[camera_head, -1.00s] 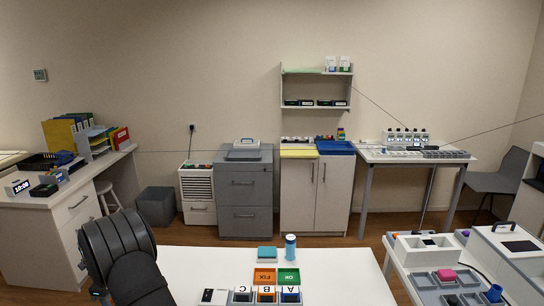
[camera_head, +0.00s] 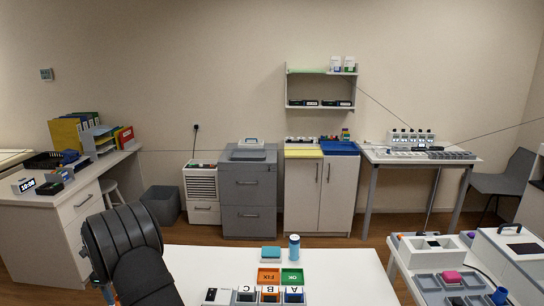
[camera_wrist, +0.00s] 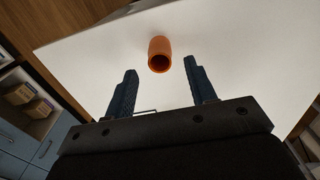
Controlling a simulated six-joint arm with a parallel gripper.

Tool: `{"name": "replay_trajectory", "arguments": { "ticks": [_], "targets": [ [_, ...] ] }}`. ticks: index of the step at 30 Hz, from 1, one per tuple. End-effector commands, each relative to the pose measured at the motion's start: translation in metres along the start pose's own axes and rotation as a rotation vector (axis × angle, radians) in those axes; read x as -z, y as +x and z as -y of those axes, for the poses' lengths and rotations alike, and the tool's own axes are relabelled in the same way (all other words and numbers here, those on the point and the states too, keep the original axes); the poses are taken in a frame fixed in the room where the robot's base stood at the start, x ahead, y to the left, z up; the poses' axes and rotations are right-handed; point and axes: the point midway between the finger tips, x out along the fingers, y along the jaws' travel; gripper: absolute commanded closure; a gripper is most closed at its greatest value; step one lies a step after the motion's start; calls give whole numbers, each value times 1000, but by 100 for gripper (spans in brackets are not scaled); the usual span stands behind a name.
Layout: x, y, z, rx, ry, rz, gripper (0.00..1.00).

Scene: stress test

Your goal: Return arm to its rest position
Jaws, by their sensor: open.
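My gripper (camera_wrist: 158,92) shows in the wrist view with its two dark fingers apart and nothing between them. An orange cylinder (camera_wrist: 159,54), open at its near end, is on the white table (camera_wrist: 245,45) beyond the fingertips, apart from them. In the head view, my dark arm fills the lower left at the white table's (camera_head: 340,272) left edge. My gripper is out of that view.
On the white table are an orange FIX tray (camera_head: 268,277), a green OK tray (camera_head: 292,277), a teal block (camera_head: 270,254), a blue bottle (camera_head: 294,247) and lettered bins A, B, C (camera_head: 269,295). A side table (camera_head: 405,277) with trays stands at right.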

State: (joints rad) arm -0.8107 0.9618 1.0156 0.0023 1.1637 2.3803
Motion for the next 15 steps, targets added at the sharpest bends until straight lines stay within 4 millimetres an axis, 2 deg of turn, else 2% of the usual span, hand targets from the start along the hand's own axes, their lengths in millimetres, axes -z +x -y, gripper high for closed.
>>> {"name": "replay_trajectory", "arguments": {
  "ticks": [3, 9, 10, 15],
  "targets": [
    [0, 26, -1, -3, 0, -2, 49],
    [0, 62, 0, 0, 0, 0, 49],
    [-1, 49, 1, 4, 0, 4, 49],
    [0, 13, 0, 3, 0, 3, 49]
  ]
}}
